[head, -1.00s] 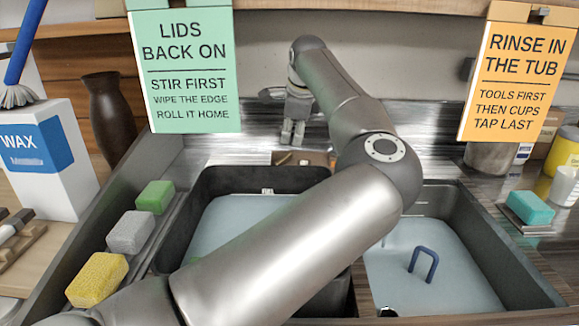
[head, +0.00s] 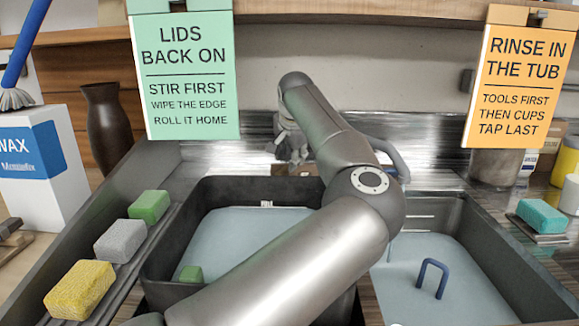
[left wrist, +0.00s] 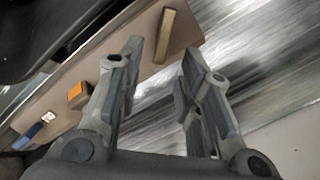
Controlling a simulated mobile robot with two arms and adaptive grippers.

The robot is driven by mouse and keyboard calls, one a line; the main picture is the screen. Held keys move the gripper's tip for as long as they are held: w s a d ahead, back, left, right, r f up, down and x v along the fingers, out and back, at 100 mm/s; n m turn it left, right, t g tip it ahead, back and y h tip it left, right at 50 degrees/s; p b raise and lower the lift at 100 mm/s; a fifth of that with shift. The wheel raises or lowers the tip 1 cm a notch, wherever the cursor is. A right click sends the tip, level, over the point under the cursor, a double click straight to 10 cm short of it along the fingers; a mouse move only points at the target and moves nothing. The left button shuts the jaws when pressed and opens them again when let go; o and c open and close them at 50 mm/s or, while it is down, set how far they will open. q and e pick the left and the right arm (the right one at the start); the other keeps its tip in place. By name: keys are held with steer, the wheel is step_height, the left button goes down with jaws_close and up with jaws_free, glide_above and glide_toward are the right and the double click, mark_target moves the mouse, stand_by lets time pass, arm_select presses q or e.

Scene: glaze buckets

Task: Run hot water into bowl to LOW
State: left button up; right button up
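My left gripper (head: 291,156) hangs over the back edge of the sink in the head view, at the end of my arm. In the left wrist view its two fingers (left wrist: 160,58) are apart with nothing between them. Below them is a brown strip with a brass bar (left wrist: 166,35), an orange-topped piece (left wrist: 77,95) and a blue-ended piece (left wrist: 33,130). The left basin (head: 215,187) and right basin (head: 432,210) hold pale water. A grey curved pipe, perhaps the tap (head: 393,157), shows partly behind my arm. My right gripper is not in view.
Green (head: 149,206), grey (head: 121,239) and yellow (head: 80,290) sponges line the left ledge. A blue handle (head: 433,277) stands in the right basin. A teal sponge (head: 541,215) sits at right. Two signs hang above.

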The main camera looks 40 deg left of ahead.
mark_target(284, 172)
arm_select(q)
steer(key=shift+x, duration=2.3)
jaws_close()
